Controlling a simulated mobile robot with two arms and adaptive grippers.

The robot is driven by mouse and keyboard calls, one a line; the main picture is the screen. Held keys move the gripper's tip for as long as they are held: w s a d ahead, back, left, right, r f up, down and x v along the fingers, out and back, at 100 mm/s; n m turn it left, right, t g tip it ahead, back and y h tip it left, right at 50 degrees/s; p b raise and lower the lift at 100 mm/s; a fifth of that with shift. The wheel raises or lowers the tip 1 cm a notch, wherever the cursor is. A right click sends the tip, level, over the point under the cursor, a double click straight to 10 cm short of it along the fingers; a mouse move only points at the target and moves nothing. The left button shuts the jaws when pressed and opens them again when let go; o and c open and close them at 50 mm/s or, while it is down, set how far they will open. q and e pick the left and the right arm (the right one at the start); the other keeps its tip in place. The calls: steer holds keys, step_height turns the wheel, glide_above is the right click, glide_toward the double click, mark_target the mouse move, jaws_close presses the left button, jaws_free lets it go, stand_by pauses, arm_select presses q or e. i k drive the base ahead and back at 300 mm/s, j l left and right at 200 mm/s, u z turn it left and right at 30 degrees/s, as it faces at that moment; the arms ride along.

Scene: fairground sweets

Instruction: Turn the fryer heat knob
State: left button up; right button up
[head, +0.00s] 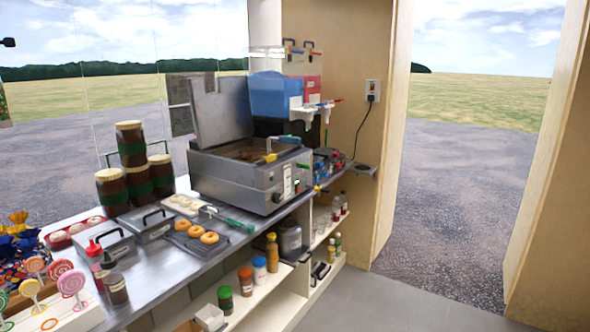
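The fryer (226,178) is a steel box on the metal counter, with its lid (222,110) raised at the back. Its open top shows a brownish inside, with a yellow-and-blue-handled tool at the rim. A small dark round knob (277,198) sits low on the fryer's front face, left of a pale label panel (288,180). The knob is too small to read its setting. Neither of my grippers shows in the head view.
The counter (176,262) runs from the lower left to the fryer. A tray of doughnuts (215,246) and a green-handled tool (240,226) lie before the fryer. Shelves with jars (290,240) stand below. Grey floor (400,300) at the right is clear, beside a doorway.

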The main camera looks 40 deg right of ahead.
mark_target(277, 198)
steer(key=z, duration=1.1)
